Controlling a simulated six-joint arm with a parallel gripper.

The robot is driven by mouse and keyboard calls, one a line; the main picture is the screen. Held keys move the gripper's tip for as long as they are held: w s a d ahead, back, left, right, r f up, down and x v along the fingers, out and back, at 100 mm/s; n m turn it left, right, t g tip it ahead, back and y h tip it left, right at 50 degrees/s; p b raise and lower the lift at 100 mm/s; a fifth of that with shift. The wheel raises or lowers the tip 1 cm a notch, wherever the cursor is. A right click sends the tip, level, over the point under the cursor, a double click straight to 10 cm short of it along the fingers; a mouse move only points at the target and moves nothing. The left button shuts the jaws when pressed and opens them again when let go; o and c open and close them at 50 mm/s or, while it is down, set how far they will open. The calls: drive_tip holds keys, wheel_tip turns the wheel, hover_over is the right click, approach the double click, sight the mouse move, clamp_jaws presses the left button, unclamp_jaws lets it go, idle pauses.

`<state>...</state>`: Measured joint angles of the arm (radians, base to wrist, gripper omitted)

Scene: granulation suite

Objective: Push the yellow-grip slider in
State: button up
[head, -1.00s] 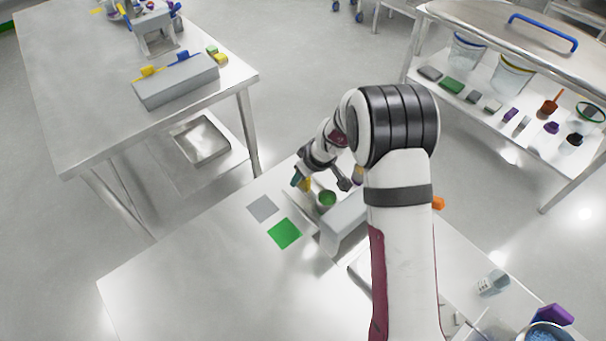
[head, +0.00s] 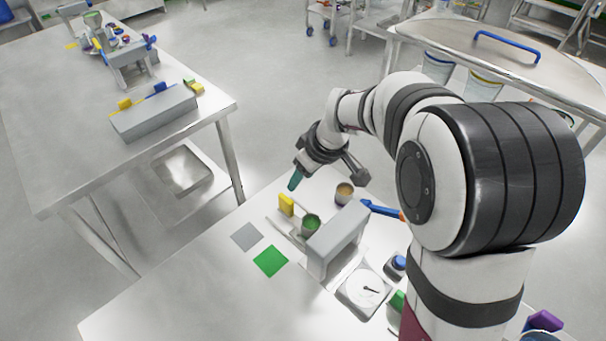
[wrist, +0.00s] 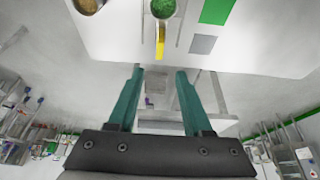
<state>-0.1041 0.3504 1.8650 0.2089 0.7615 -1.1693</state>
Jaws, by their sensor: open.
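The yellow grip (head: 286,204) stands upright at the outer end of a low slider on the near table, beside a cup with green contents (head: 310,226). A grey bridge-like housing (head: 338,238) stands right behind the cup. In the wrist view the yellow grip (wrist: 160,42) lies straight ahead of the fingertips, with the green-filled cup (wrist: 163,9) beyond it. My gripper (head: 296,180) is above and just beyond the yellow grip in the head view. Its two teal fingers (wrist: 160,69) are apart with nothing between them. They appear clear of the grip.
A green square (head: 270,261) and a grey square (head: 246,236) lie left of the slider. A brown-filled cup (head: 344,193), a blue handle (head: 381,209) and a dial scale (head: 364,290) are near the housing. A far table holds a grey box (head: 155,115) with yellow and blue grips.

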drive_tip(key=g+h, duration=0.3)
hover_over(286, 198)
wheel_tip(286, 198, down, 15)
drive_tip(key=shift+r, duration=0.15)
drive_tip(key=shift+c, duration=0.2)
clamp_jaws()
drive_tip(key=shift+r, duration=0.1)
idle(1.1)
